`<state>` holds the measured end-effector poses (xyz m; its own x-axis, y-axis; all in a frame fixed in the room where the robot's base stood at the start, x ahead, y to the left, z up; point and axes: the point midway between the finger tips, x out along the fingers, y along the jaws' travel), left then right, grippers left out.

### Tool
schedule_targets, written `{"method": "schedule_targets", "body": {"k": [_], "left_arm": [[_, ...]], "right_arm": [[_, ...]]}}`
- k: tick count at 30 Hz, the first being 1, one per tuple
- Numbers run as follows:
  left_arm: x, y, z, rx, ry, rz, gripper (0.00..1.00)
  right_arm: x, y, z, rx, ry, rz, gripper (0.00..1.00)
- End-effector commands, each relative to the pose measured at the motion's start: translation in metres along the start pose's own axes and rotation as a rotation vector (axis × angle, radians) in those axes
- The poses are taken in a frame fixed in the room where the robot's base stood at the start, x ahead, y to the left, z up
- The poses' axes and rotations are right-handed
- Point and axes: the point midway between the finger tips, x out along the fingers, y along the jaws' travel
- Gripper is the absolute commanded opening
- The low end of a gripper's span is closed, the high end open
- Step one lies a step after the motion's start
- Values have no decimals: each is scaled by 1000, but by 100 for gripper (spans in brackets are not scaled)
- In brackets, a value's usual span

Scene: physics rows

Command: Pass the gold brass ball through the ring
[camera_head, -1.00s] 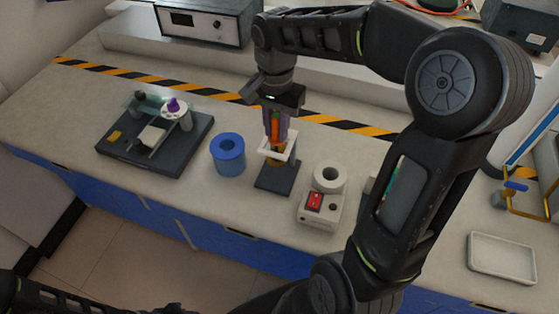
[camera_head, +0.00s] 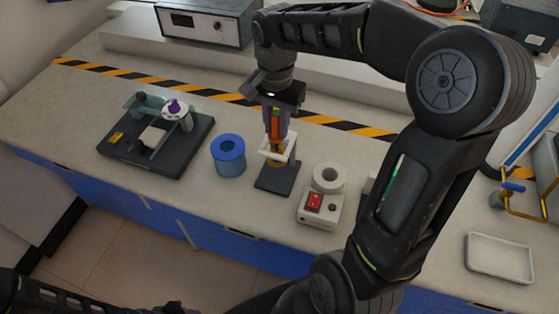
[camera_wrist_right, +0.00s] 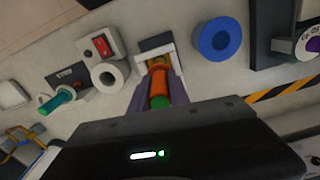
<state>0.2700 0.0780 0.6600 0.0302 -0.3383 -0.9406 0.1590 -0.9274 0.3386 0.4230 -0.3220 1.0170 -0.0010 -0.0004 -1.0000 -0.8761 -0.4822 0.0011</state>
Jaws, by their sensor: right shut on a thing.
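The white square ring (camera_head: 291,147) stands on a dark base plate (camera_head: 278,183). It also shows in the right wrist view (camera_wrist_right: 155,44). The gold brass ball (camera_head: 275,161) shows at the ring's opening; in the right wrist view its gold part (camera_wrist_right: 158,65) is partly covered by the handle. I cannot tell exactly how deep it sits in the ring. My right gripper (camera_head: 276,138) points down just above the ring, its purple fingers shut on the ball's orange handle (camera_head: 275,126), which has a green end in the right wrist view (camera_wrist_right: 160,102). My left gripper is not clearly visible.
A blue cylinder (camera_head: 229,163) stands close left of the ring base. A white device with a red switch (camera_head: 314,202) and a white roll (camera_head: 327,176) stand close right. A dark platform (camera_head: 124,159) is further left, and a white tray (camera_head: 499,272) lies far right.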

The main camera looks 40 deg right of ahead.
Motion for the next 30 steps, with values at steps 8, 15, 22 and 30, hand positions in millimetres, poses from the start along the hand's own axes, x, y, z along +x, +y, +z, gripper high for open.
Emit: {"method": "schedule_targets", "body": {"k": [8,15,22,30], "left_arm": [[-10,4,0,0,0,0,36],[-18,6,0,0,0,0,36],[-25,9,1,0,0,0,36],[-33,12,1,0,0,0,36]], "right_arm": [[-14,0,0,0,1,-1,0],[-25,0,0,0,1,-1,0],[-35,0,0,0,0,-1,0],[-46,0,0,0,0,0,0]]}}
